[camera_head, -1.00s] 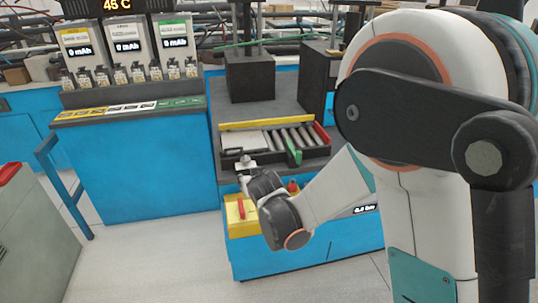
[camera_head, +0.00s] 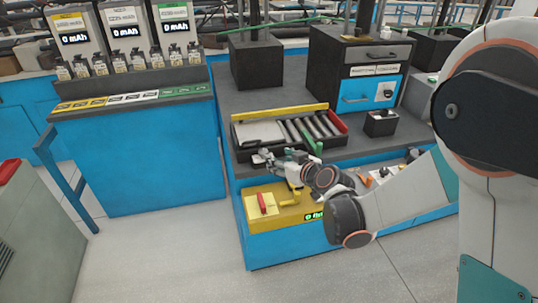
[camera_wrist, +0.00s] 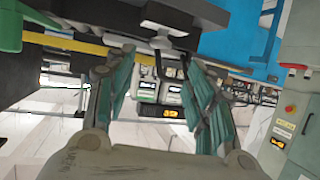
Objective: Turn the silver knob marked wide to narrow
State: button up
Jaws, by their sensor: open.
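A small silver knob-like part (camera_wrist: 168,22) shows at the top middle of the wrist view, beyond the fingertips; its marking cannot be read. In the head view a small pale part (camera_head: 258,159) sits at the front left of the roller tray (camera_head: 243,141), and it may be the same knob. My gripper (camera_head: 275,160) is close to that tray's front edge, above the yellow box. In the wrist view my gripper (camera_wrist: 160,62) has its two fingers apart, with nothing visibly held. I cannot tell whether a finger touches the knob.
A yellow box (camera_head: 288,217) with a red handle (camera_head: 263,203) and a yellow lever lies below my gripper. A drawer unit (camera_head: 358,73) and a small black box (camera_head: 380,123) stand behind. My arm partly hides a knob panel (camera_head: 382,174).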

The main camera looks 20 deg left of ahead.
aim_at(265, 152)
jog(key=b+x, duration=0.3)
jog(key=x, duration=0.7)
jog(key=shift+w+a+f, duration=0.1)
jog(key=shift+w+a, duration=0.05)
jog(key=shift+c, duration=0.6)
jog(key=c, duration=0.9)
